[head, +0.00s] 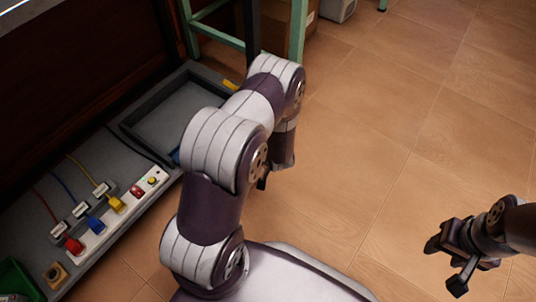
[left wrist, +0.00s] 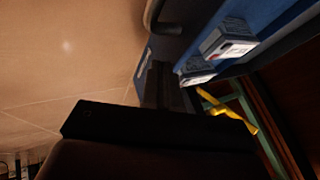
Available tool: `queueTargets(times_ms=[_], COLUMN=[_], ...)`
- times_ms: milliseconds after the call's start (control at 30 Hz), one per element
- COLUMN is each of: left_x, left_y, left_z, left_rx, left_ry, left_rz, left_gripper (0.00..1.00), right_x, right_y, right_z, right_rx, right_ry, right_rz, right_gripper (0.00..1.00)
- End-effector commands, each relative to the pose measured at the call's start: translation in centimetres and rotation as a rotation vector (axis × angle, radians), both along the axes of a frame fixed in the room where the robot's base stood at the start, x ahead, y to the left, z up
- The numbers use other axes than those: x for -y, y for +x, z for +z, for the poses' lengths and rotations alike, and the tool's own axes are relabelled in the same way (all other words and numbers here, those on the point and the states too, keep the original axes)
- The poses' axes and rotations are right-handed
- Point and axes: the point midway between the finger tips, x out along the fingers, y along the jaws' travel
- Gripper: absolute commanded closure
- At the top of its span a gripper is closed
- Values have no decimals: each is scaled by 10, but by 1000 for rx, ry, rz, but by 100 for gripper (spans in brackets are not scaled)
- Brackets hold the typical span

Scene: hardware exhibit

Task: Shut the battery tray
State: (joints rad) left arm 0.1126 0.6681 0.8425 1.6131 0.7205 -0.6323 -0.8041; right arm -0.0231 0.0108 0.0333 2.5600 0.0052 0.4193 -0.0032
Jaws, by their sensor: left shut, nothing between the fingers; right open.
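A blue tray-like part (left wrist: 285,24) with two pale, labelled battery-like blocks (left wrist: 228,40) shows in the left wrist view, at the upper right. I take it for the battery tray; how far out it stands I cannot tell. In the head view my left arm covers most of that area, with only a sliver of blue beside it. My left gripper (left wrist: 156,88) is shut and empty, close to the blue part; whether they touch is unclear. In the head view its dark tip (head: 263,181) shows below the arm. My right gripper (head: 446,265) is open and empty over the floor, at the right.
A grey bench (head: 90,262) along the left carries a white strip (head: 122,208) with red, blue and yellow plugs. A dark recessed frame (head: 190,102) lies behind it, and a green bin (head: 18,279) at front left. A green-legged stand (head: 298,30) is behind. The tiled floor is clear at right.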

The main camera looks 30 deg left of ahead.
Motion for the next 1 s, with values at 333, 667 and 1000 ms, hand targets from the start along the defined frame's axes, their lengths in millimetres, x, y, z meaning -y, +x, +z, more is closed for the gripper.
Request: queueTargets(times_ms=[333, 667, 1000], left_x=[-25, -106, -183], left_y=[1, 7, 13], left_z=[2, 1, -1], left_rx=[0, 1, 1], left_ry=[0, 1, 1], left_rz=[5, 7, 4], left_gripper=[100, 100, 100], right_x=[0, 0, 0], right_y=[0, 0, 0], right_z=[7, 19, 17], right_rx=[0, 0, 0], right_ry=[0, 0, 0], right_rz=[0, 0, 0], right_gripper=[51, 51, 51])
